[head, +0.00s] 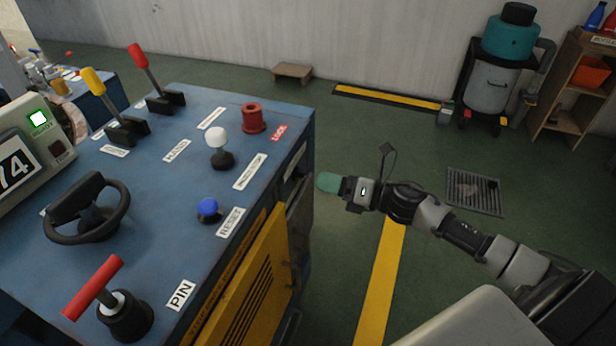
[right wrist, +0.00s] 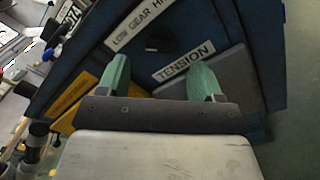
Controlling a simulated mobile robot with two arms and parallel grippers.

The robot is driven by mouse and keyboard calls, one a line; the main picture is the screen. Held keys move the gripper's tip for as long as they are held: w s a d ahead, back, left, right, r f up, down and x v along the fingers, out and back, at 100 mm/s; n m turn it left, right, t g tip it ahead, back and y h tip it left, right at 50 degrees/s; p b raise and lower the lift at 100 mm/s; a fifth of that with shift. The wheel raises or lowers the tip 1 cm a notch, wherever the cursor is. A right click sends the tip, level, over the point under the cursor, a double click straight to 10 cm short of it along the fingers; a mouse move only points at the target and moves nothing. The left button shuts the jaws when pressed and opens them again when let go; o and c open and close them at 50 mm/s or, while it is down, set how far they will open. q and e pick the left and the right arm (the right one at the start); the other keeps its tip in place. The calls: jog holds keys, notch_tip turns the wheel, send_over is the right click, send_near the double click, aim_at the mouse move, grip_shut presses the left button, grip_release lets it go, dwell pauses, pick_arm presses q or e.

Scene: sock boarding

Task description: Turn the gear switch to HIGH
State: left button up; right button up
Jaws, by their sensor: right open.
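The gear switch (right wrist: 153,46) is a dark round knob on the blue side of the machine in the right wrist view. A white label (right wrist: 140,27) reading "LOW GEAR H…" sits above it, its end hard to read. Which setting the knob points to is too dark to tell. My right gripper (right wrist: 160,80) is open, with green fingers apart and nothing between them. The knob lies ahead between the fingers, apart from them. In the head view my right gripper (head: 330,183) is beside the machine's right side, and the switch is hidden there. My left gripper is not in view.
The blue machine top (head: 150,190) carries levers, a handwheel (head: 88,215), a red T-handle (head: 95,287) and a blue button (head: 208,208). A "TENSION" label (right wrist: 183,61) is below the switch. A yellow panel (head: 245,285) stands out from the machine. The floor to the right is mostly clear.

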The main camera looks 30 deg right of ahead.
aim_at(306, 177)
jog(key=shift+x, duration=2.6)
jog(key=shift+c, duration=0.5)
